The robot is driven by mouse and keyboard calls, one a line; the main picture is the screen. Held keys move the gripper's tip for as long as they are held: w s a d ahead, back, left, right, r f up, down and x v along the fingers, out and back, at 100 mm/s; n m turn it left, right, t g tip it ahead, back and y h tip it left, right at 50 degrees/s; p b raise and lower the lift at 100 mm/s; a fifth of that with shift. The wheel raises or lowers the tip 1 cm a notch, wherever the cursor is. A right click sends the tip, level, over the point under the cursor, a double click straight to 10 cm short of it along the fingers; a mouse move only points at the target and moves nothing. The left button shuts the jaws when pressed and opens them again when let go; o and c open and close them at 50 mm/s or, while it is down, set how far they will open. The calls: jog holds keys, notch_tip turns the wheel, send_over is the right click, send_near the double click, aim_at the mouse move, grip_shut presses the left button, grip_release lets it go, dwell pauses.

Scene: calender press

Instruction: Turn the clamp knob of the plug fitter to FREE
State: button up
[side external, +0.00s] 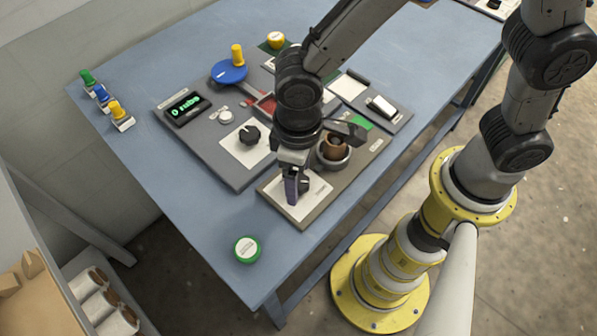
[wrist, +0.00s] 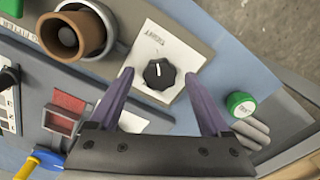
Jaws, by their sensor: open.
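The plug fitter is a grey-brown panel (side external: 318,205) at the table's front edge, with a brown plug in a round grey socket (side external: 333,152). The knob's white pointer mark points toward the top of the wrist view. My gripper (side external: 292,189) is over this plate, partly hiding the knob in the side view. In the wrist view its two purple fingers (wrist: 159,78) are open, one to each side of the knob, with visible gaps.
The brown plug (wrist: 72,35) stands close by the knob. A green round button (side external: 247,250) sits near the table corner. A second panel with another black knob (side external: 249,135), a display (side external: 184,107) and a blue crank wheel (side external: 229,71) lies to the left.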

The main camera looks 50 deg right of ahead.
grip_shut()
dwell(0.4)
